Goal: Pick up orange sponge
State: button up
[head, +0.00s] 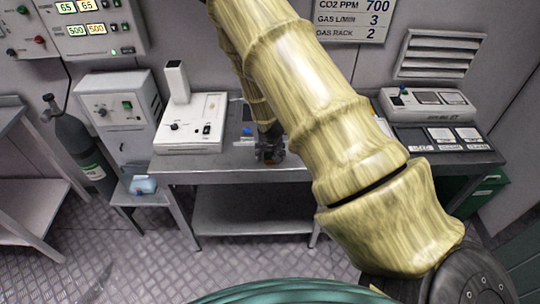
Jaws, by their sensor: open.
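My gripper (270,152) is small and dark in the head view. It points down over the front part of the grey metal table (220,164), in the middle of the picture. It is open. A small orange-brown patch (268,161) shows at its fingertips, low on the tabletop. It may be the orange sponge, but it is too small and too covered by the gripper to tell. I cannot tell whether the fingers touch it. My arm hides the tabletop to the right of the gripper.
A white device (190,133) with an upright column stands on the table's left. A small blue thing (247,131) lies behind the gripper. Another device (430,103) and dark panels (440,140) are at right. A gas bottle (80,145) and blue-white item (143,184) are left.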

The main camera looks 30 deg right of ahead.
aim_at(270, 155)
jog(key=c, duration=0.7)
jog(key=shift+r, duration=0.1)
jog(key=shift+r+b, duration=0.95)
jog(key=shift+r, duration=0.45)
jog(key=shift+s+a+r, duration=0.1)
jog(key=shift+s+r, duration=0.1)
jog(key=shift+s, duration=0.05)
jog(key=s+a+b, duration=0.1)
jog(key=s+a, duration=0.1)
jog(key=s, duration=0.2)
jog(key=s+a+r+b, duration=0.1)
jog(key=s+a+b, duration=0.1)
jog(key=s, duration=0.3)
jog(key=s+a+b, duration=0.2)
jog(key=s+a, duration=0.1)
jog(key=s, duration=0.1)
jog(key=shift+s+a+r, duration=0.15)
jog(key=shift+s+r, duration=0.2)
